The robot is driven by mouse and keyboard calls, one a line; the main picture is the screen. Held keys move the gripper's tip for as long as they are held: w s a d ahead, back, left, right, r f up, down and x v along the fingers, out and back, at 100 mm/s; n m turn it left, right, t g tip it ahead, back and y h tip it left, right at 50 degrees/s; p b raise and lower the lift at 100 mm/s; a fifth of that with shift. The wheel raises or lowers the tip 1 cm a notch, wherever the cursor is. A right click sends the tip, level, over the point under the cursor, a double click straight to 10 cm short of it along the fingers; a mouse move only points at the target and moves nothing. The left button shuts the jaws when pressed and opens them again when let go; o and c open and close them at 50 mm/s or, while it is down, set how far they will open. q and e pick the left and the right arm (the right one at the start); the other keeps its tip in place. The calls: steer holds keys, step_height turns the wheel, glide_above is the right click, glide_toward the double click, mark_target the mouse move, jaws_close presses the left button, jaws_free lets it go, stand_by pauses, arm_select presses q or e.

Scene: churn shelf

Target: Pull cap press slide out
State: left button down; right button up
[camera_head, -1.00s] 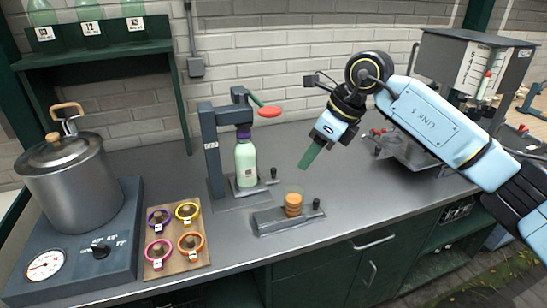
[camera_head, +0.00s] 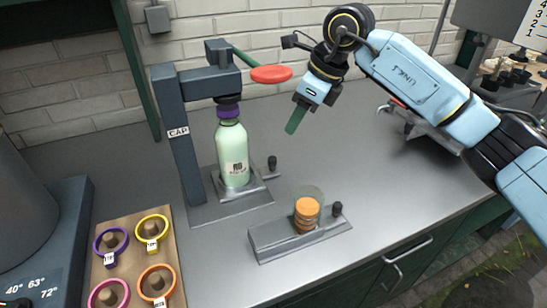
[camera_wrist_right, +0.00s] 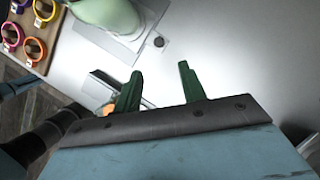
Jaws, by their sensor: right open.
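The cap press (camera_head: 178,140) is a dark upright frame labelled CAP, with a green lever ending in a red oval knob (camera_head: 271,74). A pale green bottle (camera_head: 232,153) with a purple cap (camera_head: 228,109) stands upright under the press head, on the metal slide (camera_head: 240,187). The slide has a small black knob (camera_head: 272,162) at its right end, which also shows in the right wrist view (camera_wrist_right: 158,42). My right gripper (camera_head: 294,122) is to the right of the bottle, above the counter. In the wrist view its green fingers (camera_wrist_right: 162,80) are apart and empty. My left gripper is out of view.
A metal holder (camera_head: 285,240) with a glass of orange discs (camera_head: 306,212) and a black knob (camera_head: 337,208) sits in front of the press. A wooden board (camera_head: 130,220) with coloured rings lies at left. The counter behind the slide knob is clear.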

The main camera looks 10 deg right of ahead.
mark_target(274, 158)
steer(key=b+x, duration=0.1)
steer(key=x, duration=1)
steer(key=shift+s+a+f, duration=0.1)
steer(key=shift+f, duration=0.2)
steer(key=shift+a+f, duration=0.2)
steer(key=shift+f, duration=0.4)
steer(key=shift+c, duration=0.4)
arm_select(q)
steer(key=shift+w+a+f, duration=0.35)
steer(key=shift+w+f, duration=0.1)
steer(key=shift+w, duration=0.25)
arm_select(e)
jaws_close()
